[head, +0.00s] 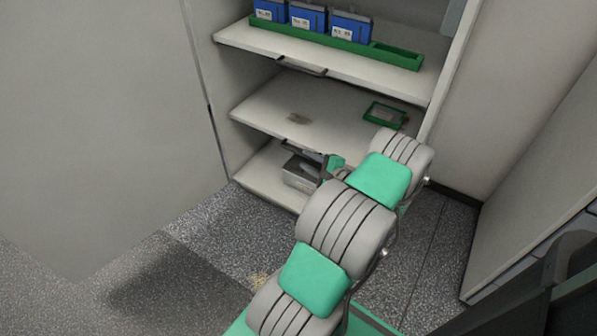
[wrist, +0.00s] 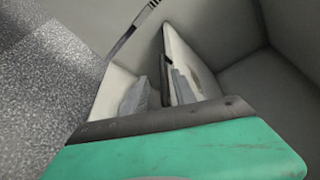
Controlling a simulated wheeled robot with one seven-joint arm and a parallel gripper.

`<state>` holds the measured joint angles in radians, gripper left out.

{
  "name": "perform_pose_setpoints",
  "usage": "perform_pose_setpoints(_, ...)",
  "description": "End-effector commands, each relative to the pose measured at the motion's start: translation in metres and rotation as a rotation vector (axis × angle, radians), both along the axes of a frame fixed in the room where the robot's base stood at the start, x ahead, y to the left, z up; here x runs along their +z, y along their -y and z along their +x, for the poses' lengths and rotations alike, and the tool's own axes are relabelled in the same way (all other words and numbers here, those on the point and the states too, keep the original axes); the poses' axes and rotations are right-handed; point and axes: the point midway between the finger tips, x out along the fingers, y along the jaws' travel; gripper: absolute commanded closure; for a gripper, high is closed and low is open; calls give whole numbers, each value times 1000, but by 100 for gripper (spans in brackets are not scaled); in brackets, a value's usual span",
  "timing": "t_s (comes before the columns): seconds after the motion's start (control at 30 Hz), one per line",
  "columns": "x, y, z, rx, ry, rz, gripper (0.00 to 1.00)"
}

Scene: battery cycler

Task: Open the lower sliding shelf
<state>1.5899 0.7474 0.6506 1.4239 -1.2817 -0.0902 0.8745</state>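The cabinet has a middle white shelf (head: 268,105) with a dark handle (head: 301,151) under its front edge. It is the lower of the two shelves with handles, and seems to sit within the cabinet. In the wrist view this shelf (wrist: 190,52) appears nearly edge-on, with a dark strip that looks like the handle (wrist: 166,76). My gripper (head: 326,167) is low in front of the cabinet, close to the handle and partly hidden by my arm. Whether it touches the handle cannot be told. The green and dark body in the wrist view hides the fingertips.
The upper shelf (head: 240,36) carries a green tray (head: 395,61) with blue battery blocks (head: 308,17). A small green tray (head: 385,114) lies on the middle shelf. A grey box (head: 298,176) stands on the bottom board (head: 256,180). Walls flank the cabinet; speckled floor lies in front.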

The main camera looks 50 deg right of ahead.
Motion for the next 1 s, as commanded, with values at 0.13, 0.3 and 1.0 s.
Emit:
perform_pose_setpoints(0.13,-10,12,-5,-50,41,28,67)
perform_pose_setpoints(0.3,-17,18,27,-45,38,26,67)
perform_pose_setpoints(1.0,-22,27,61,-47,36,26,83)
